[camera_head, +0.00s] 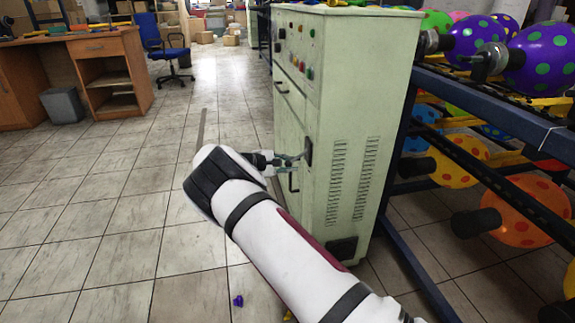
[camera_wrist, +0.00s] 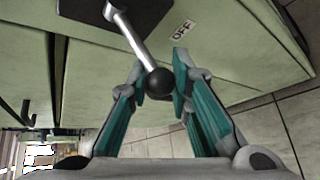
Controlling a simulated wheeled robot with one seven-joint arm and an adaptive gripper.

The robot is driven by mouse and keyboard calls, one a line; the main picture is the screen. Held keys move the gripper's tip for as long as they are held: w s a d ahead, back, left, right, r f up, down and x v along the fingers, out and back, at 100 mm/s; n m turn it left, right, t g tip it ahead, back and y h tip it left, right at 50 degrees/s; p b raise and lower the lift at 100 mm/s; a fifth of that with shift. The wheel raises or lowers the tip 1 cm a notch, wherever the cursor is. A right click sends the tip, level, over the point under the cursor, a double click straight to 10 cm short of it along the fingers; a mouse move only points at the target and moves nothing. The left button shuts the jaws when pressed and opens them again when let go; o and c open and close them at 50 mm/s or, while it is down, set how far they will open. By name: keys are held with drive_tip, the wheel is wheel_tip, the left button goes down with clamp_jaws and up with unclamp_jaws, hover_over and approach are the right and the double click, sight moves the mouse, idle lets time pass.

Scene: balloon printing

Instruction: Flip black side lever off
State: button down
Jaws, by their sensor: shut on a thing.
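The black side lever is a metal rod with a black ball knob (camera_wrist: 160,83), coming out of a dark plate on the cabinet's side. The dark plate (camera_head: 308,151) also shows in the head view. An OFF label (camera_wrist: 182,30) is beside the rod, to its right in the wrist view. My gripper (camera_wrist: 158,68) has its green-padded fingers on both sides of the knob and is shut on it. In the head view my gripper (camera_head: 293,160) is at the pale green cabinet (camera_head: 345,110), and the knob is hidden by the fingers.
A dark rack (camera_head: 400,160) with spotted balloons (camera_head: 478,40) stands close on the cabinet's right. A wooden desk (camera_head: 100,45), blue chair (camera_head: 150,35) and grey bin (camera_head: 63,105) are at the far left. The tiled floor left of the cabinet is mostly clear.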

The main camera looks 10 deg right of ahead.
drive_tip(key=shift+w+d+r, duration=0.2)
drive_tip(key=shift+d+r, duration=0.15)
drive_tip(key=shift+r, duration=0.1)
drive_tip(key=c, duration=1.2)
unclamp_jaws()
drive_tip(key=shift+f, duration=0.2)
drive_tip(key=shift+a, duration=0.1)
drive_tip(key=shift+s+a, duration=0.1)
drive_tip(key=v, duration=1.1)
drive_tip(key=shift+s+a+r, duration=0.15)
drive_tip(key=shift+s+a, duration=0.1)
